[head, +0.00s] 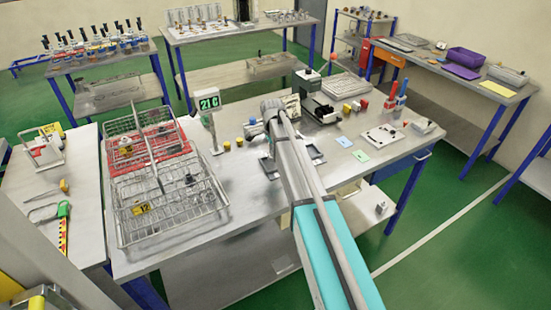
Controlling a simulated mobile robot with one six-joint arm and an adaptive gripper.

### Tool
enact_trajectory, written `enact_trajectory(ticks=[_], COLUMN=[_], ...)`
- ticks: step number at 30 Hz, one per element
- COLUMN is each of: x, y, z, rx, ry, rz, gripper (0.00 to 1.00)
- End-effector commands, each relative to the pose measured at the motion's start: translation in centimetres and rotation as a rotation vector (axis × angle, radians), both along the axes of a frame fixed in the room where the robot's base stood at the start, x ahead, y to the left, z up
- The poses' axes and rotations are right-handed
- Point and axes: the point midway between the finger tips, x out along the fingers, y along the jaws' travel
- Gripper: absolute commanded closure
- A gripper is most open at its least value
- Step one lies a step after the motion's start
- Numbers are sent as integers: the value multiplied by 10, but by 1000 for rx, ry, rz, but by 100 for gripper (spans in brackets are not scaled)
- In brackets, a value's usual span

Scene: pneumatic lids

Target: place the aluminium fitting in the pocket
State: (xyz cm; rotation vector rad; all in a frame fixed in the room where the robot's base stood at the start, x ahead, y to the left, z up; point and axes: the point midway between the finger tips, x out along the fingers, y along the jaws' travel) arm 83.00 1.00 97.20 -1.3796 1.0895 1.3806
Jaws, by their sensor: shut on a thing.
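My arm reaches from the lower right over the middle of the grey workbench (240,208). My gripper (268,148) is at the arm's far end, low over the bench, and is mostly covered by my own wrist and links. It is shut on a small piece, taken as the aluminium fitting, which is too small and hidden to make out. A dark-edged fixture (315,154) shows on the bench beside my arm. The pocket cannot be made out, so I cannot tell whether the piece is over it or touching it.
Wire baskets (170,205) fill the bench's left side. The front middle of the bench is clear.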

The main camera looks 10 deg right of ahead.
Motion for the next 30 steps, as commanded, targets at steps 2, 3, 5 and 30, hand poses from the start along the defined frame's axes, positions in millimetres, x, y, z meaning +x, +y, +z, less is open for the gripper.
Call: enact_trajectory(ticks=[2,3,5,30], x=[0,0,0,0], y=[0,0,0,1], z=[-12,-15,-18,-24], rx=[0,0,0,0], ry=[0,0,0,0], rz=[0,0,0,1], gripper=[100,100,100,41])
